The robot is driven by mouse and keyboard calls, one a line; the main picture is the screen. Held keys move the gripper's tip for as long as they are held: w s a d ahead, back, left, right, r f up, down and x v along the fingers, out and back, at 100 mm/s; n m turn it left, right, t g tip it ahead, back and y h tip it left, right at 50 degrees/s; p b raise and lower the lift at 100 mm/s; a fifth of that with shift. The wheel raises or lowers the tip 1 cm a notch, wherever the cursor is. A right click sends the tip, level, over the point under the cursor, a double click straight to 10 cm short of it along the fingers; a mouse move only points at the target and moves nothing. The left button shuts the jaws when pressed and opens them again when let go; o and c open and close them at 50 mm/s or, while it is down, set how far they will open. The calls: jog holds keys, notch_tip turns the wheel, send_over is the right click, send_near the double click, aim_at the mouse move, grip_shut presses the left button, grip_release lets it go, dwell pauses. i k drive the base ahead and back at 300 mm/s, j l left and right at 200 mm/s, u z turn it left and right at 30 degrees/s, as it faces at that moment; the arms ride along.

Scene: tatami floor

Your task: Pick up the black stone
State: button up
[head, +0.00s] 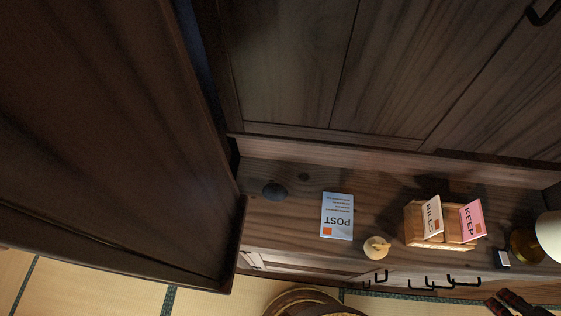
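The black stone (274,190) is a smooth, dark, flattened oval. It lies on the wooden shelf top (300,228) in the head view, near the shelf's left end. It sits apart from the blue-white POST card to its right, and nothing covers it. I cannot make out my gripper in this view.
A POST card (337,216) lies right of the stone. Further right are a small pale round object (376,248), a wooden letter holder (414,238) with BILLS and KEEP cards, and a lamp (525,244). A tall dark wooden panel (110,150) rises close on the left.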

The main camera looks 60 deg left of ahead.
aim_at(275, 192)
jog(key=u, duration=2.4)
jog(key=k+l+u, duration=0.1)
jog(key=k+l, duration=0.45)
jog(key=k, duration=0.15)
jog(key=i+l, duration=0.1)
jog(key=l, duration=0.65)
jog(key=i+l+u, duration=0.1)
jog(key=l, duration=0.6)
